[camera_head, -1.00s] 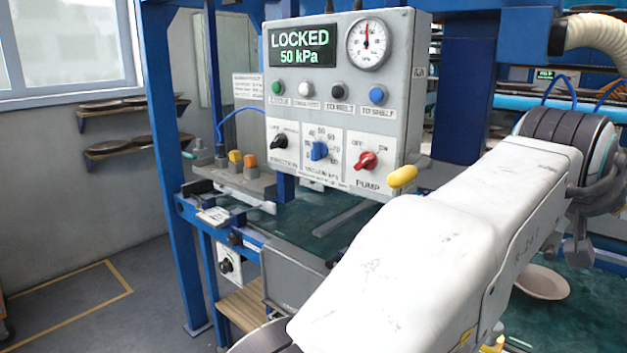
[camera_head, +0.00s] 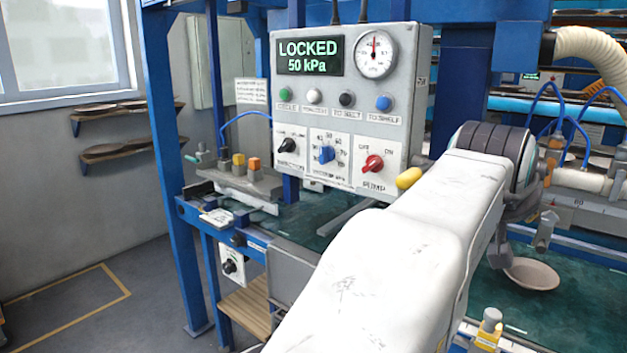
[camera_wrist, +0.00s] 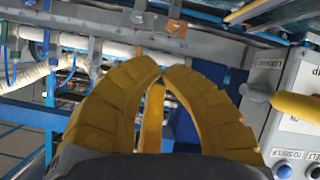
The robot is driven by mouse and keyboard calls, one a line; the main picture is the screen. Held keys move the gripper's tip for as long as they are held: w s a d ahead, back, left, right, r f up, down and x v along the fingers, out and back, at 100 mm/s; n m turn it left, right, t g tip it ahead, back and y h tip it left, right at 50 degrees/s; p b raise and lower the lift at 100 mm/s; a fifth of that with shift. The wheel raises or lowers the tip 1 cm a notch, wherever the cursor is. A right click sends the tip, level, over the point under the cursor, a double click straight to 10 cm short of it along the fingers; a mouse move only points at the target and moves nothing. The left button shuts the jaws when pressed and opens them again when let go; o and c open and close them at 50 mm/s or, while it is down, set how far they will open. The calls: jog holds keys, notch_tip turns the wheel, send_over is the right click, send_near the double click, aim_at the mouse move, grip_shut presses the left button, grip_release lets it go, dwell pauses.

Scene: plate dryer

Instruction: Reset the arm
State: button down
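My gripper (camera_wrist: 163,72) shows in the wrist view with its ribbed yellow fingers brought together at the tips, and nothing is seen between them. In the head view my white arm runs from the bottom centre up to the right, and I cannot make out the fingers there. The grey control panel (camera_head: 345,110) stands upright left of my arm. Its screen (camera_head: 310,57) reads LOCKED, 50 kPa. A lever with a yellow grip (camera_head: 409,178) sticks out of its right side; this lever grip also shows at the right of the wrist view (camera_wrist: 298,105).
A tan plate (camera_head: 532,274) lies on the green bed (camera_head: 580,290) below my arm's far joint. Blue posts (camera_head: 170,150) and a cream hose (camera_head: 595,50) frame the machine. Wall shelves with dark plates (camera_head: 125,148) are at the left. The grey floor (camera_head: 80,270) there is clear.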

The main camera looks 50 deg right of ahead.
jog(key=w+a+f+n+t+y+p, duration=0.3)
jog(key=w+a+f+y+p, duration=0.1)
jog(key=w+a, duration=0.6)
jog(key=w+a+f+n+t+y+p, duration=0.2)
jog(key=w+a+f+n+y+p, duration=0.15)
jog(key=w+a, duration=0.65)
jog(key=s+a+f+n+g+y+p, duration=0.1)
jog(key=a+f+n+y+p, duration=0.1)
jog(key=a, duration=0.8)
jog(key=s+a+f+n+y+p, duration=0.2)
jog(key=a+f+n+y+p, duration=0.1)
jog(key=a, duration=0.7)
jog(key=shift+f+g+p, duration=0.4)
jog(key=shift+f+p, duration=0.2)
jog(key=shift+p, duration=0.4)
jog(key=shift+s+n, duration=0.1)
jog(key=shift+n, duration=0.15)
